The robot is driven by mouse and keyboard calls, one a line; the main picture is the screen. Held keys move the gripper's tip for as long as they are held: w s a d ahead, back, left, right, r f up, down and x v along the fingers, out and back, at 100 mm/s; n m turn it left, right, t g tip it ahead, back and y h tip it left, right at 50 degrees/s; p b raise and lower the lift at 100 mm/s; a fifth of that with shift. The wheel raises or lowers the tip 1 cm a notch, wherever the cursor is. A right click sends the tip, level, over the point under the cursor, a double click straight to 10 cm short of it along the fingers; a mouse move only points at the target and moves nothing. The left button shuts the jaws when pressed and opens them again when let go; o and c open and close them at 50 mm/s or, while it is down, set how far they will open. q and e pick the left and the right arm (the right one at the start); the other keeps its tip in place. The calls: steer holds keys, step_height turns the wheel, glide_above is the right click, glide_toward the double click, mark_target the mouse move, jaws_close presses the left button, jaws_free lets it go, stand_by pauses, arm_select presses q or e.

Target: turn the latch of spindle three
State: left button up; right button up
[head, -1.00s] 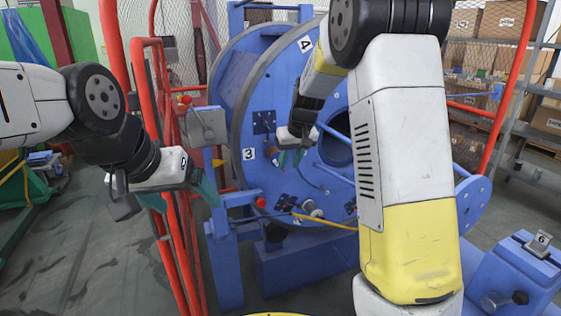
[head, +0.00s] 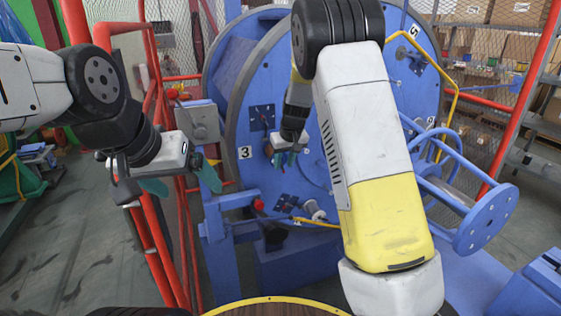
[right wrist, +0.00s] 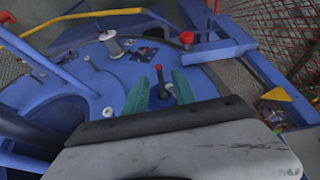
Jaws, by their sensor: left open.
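The large blue strander disc (head: 300,85) stands in front of me, with a white label 3 (head: 244,152) on its left side. My right gripper (head: 285,157) is at the disc face, just right of that label. In the right wrist view, a thin dark latch lever (right wrist: 160,82) with a red tip stands between its two green fingers (right wrist: 160,92). The fingers are apart with small gaps beside the lever; I cannot tell whether either touches it. My left gripper (head: 181,183) is open and empty, left of the disc by the red railing.
The red railing (head: 160,240) stands at the left, close to my left gripper. A grey box (head: 198,122) is mounted left of the disc. A blue spool (head: 485,220) juts out at right. Shelves with cartons (head: 470,65) stand behind. My right arm hides part of the disc.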

steer(key=shift+x, duration=0.85)
jaws_close()
